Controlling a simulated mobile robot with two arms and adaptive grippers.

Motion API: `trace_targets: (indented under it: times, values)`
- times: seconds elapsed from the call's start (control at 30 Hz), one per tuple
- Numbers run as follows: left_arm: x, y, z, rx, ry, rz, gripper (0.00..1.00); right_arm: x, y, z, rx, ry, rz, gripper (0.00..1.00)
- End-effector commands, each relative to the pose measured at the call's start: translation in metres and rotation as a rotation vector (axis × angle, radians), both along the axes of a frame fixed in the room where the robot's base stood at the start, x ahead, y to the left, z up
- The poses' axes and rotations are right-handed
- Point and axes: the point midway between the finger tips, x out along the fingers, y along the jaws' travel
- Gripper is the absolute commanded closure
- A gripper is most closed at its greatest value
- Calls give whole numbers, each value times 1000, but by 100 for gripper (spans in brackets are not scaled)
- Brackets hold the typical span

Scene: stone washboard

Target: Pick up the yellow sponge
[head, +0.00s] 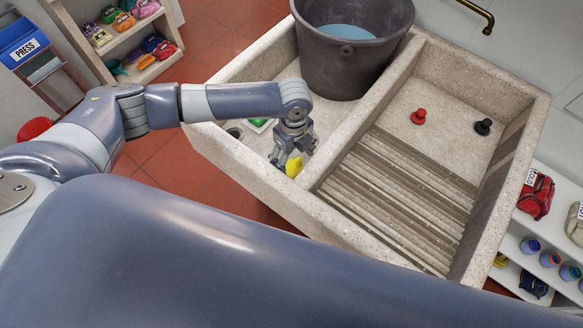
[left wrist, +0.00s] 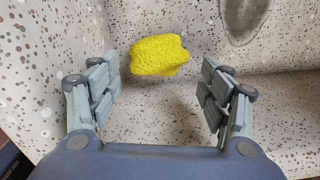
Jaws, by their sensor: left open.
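The yellow sponge (head: 293,167) lies in the left basin of the stone washboard (head: 345,178), near the basin's front wall. In the head view it is partly hidden by my left gripper (head: 290,160). In the left wrist view the whole sponge (left wrist: 159,55) shows on the speckled stone, ahead of and between the two fingers of my left gripper (left wrist: 160,95). The fingers are spread wide and do not touch the sponge. My right gripper is not in view.
A dark bucket (head: 352,50) with blue water stands at the back of the left basin. A green and white item (head: 258,124) lies left of my gripper. The right basin holds a red plug (head: 418,117), a black plug (head: 483,127) and a ribbed slope (head: 398,195).

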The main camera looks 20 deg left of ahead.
Motion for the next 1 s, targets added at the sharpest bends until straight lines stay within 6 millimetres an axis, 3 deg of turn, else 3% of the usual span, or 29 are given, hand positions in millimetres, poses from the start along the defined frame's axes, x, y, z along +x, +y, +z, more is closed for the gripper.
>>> trace_targets:
  times: [0.4, 0.7, 0.73, 0.83, 1.0]
  values:
    - [-2, 3, -48, 0, 1, 0, 28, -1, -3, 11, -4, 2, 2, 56]
    - [-2, 4, -54, 0, 0, 0, 28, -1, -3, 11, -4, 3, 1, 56]
    - [-2, 4, -54, 0, 0, 0, 31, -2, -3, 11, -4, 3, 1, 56]
    - [-2, 4, -54, 0, 0, 0, 51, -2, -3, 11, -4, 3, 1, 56]
    - [-2, 4, -54, 0, 0, 0, 51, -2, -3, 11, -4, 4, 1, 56]
